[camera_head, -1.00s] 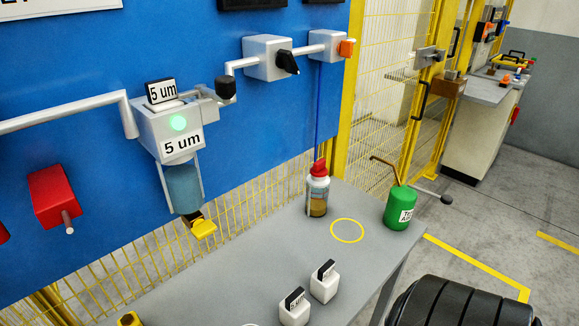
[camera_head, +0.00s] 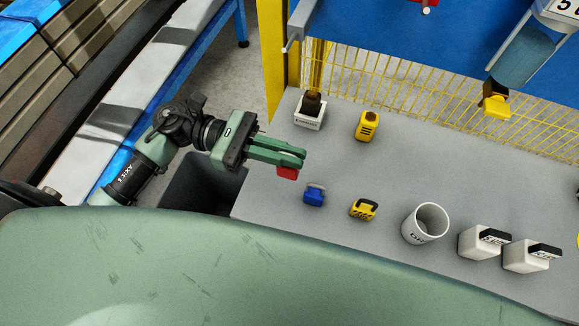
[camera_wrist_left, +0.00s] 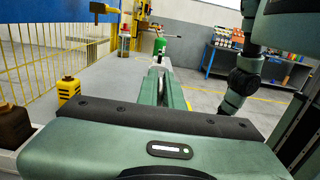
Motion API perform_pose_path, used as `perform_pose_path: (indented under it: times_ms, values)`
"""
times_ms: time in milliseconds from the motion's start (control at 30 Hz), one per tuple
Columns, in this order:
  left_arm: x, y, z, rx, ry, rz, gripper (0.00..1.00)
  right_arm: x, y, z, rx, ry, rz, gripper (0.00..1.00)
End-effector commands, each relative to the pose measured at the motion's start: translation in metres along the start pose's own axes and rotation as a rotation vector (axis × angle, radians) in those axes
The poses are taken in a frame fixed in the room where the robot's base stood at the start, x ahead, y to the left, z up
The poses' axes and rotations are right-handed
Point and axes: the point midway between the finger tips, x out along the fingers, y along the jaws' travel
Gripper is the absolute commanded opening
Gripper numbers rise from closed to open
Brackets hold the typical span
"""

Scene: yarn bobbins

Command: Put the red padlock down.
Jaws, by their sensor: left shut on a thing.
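The red padlock (camera_head: 287,173) hangs just under the fingertips of my left gripper (camera_head: 296,157) in the head view. The fingers are shut on it and hide its upper part. It shows over the left part of the grey table (camera_head: 345,160); I cannot tell whether it touches the top. In the left wrist view the fingers (camera_wrist_left: 163,88) point forward along the table, and the padlock's red body does not show. My right gripper is not in view.
A blue padlock (camera_head: 314,195) lies close to the right of the red one, then a yellow-black block (camera_head: 363,210) and a white cup (camera_head: 425,223). The table's middle is clear.

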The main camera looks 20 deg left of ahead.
Motion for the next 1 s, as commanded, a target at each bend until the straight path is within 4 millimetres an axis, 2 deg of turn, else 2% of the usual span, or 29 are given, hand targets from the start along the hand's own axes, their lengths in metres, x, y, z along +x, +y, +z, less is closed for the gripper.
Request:
perform_pose_path:
  times_ms: [100,267,500,967,1000]
  values:
    - [0.000,0.000,-0.021,-0.003,-0.001,0.000,0.00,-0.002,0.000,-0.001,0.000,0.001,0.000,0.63]
    - [-0.001,0.000,-0.034,-0.002,-0.001,-0.001,0.00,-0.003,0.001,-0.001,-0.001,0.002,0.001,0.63]
    - [-0.002,0.000,-0.065,-0.002,0.000,0.000,0.00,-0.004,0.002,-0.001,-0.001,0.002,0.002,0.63]
    - [-0.002,0.000,-0.074,0.001,0.001,-0.002,0.00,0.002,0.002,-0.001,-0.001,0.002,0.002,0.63]
    - [-0.002,0.000,-0.073,0.001,0.001,-0.002,0.13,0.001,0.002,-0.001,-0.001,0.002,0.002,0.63]
